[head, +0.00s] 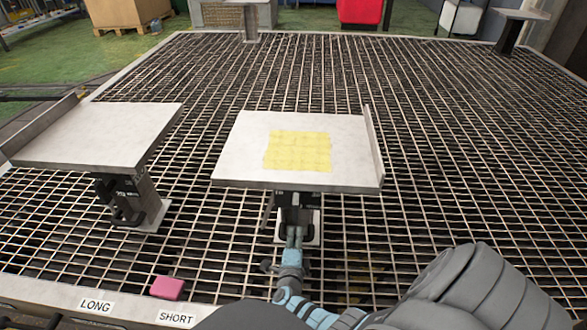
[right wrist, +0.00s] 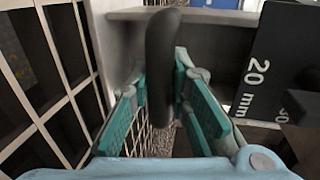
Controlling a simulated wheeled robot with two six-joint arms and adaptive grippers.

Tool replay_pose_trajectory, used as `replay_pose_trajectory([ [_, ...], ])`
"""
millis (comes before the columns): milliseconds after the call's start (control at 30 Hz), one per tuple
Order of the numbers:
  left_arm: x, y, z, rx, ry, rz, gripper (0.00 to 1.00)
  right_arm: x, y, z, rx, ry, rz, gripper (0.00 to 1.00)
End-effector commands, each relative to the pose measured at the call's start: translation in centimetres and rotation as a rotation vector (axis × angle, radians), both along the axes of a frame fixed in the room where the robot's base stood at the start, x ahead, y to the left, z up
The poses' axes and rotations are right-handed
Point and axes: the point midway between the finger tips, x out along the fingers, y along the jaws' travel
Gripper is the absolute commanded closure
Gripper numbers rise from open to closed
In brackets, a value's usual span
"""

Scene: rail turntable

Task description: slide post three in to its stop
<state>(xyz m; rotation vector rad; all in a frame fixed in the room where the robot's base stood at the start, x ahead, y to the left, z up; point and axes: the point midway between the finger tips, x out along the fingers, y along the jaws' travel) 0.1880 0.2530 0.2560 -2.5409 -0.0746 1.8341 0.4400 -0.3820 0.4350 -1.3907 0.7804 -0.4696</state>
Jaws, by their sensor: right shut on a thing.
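A post (head: 298,215) with a pale top plate (head: 232,150) stands on the grating at the middle; I cannot read a number on it. The plate has a yellow gridded patch (head: 297,150) and a raised lip along its right side. My right gripper (head: 295,238) is at the front of this post, below the plate. In the right wrist view its teal fingers (right wrist: 163,90) are shut on a dark upright handle (right wrist: 163,50). How far the post is in is hidden. My left gripper is out of view.
A second post (head: 132,200) with its own pale plate (head: 100,135) stands at left. More posts stand at the back (head: 249,22) and back right (head: 508,35). A pink block (head: 167,288) lies by the front edge, near the labels LONG (head: 95,305) and SHORT (head: 176,318).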

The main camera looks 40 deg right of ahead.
Motion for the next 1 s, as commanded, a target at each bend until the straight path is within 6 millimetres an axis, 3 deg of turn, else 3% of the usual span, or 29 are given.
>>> replay_pose_trajectory([
  [200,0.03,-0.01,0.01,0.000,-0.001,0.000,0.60,0.28,0.44,-0.01,0.006,-0.002,0.008,1.00],
  [233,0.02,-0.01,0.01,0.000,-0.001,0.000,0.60,0.29,0.45,-0.01,0.006,-0.002,0.008,0.80],
  [367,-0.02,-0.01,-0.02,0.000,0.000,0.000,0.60,0.26,0.39,0.00,0.005,-0.002,0.007,0.62],
  [1000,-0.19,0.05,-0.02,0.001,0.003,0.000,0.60,0.08,0.20,0.05,0.002,-0.002,0.021,0.62],
])
